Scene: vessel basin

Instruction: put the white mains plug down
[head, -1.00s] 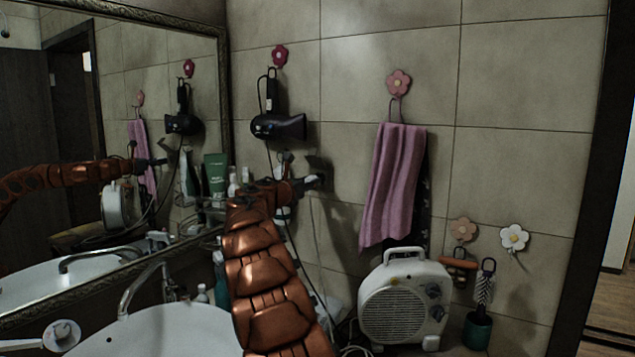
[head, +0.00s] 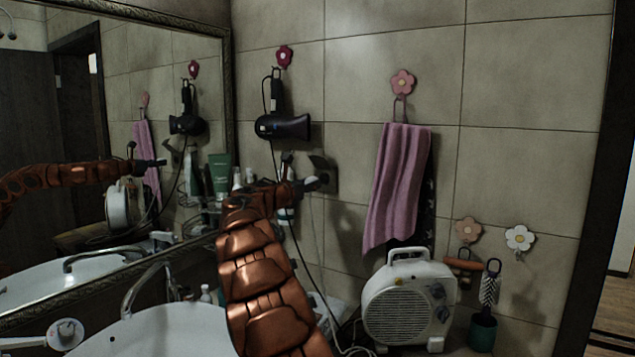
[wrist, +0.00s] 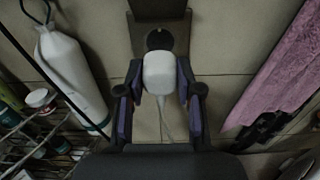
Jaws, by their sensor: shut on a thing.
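The white mains plug (wrist: 159,73) is between the two fingers of my gripper (wrist: 160,98), which is shut on it. Its cord hangs down below it in the wrist view. Behind the plug is a dark wall socket (wrist: 159,39) with a round recess. In the head view my gripper (head: 314,183) is at the end of my copper-coloured arm, with the pale plug just left of the socket (head: 323,173). The plug appears apart from the socket in the head view, but the exact gap is hard to tell.
A pink towel (head: 398,188) hangs right of the socket. A black hair dryer (head: 282,126) hangs above. A white fan heater (head: 408,304) stands below the towel. A wire rack (wrist: 40,140) with bottles is at left, above the basin (head: 160,332).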

